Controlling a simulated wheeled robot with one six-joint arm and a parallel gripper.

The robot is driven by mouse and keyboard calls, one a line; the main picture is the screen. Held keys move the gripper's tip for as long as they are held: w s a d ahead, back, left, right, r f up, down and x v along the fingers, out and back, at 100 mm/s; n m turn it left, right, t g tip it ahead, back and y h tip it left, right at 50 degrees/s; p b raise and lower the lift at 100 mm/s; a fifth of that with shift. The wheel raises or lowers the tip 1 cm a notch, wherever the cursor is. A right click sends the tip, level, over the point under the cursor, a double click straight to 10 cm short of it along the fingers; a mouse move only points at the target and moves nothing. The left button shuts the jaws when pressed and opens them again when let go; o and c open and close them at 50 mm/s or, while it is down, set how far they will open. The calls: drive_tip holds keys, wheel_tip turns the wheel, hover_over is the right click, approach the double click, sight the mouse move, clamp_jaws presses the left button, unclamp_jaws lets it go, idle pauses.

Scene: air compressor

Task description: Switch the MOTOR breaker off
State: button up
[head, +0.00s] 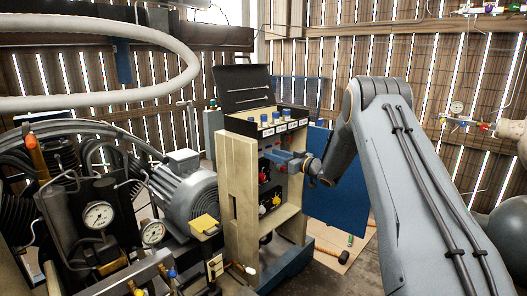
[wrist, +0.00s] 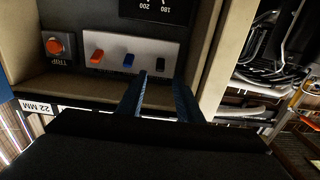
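A light switch plate in the wrist view carries three small levers: an orange one (wrist: 97,56), a blue one (wrist: 128,60) and a black one (wrist: 160,67). I cannot read which is the MOTOR breaker. My gripper (wrist: 161,78) is open, its two blue fingers apart and pointing at the plate. The black lever shows between the fingertips; I cannot tell whether they touch it. In the head view my gripper (head: 284,158) reaches into the open front of the beige cabinet (head: 239,185), and the levers there are hidden or too small to tell.
A red TRIP button (wrist: 54,45) sits left of the plate, and a black gauge (wrist: 160,8) is above it. The blue cabinet door (head: 338,190) stands open on the right. A grey motor (head: 188,190) and pressure gauges (head: 98,215) stand left of the cabinet.

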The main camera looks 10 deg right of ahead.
sight(261, 150)
drive_tip(key=shift+x, duration=3.2)
clamp_jaws()
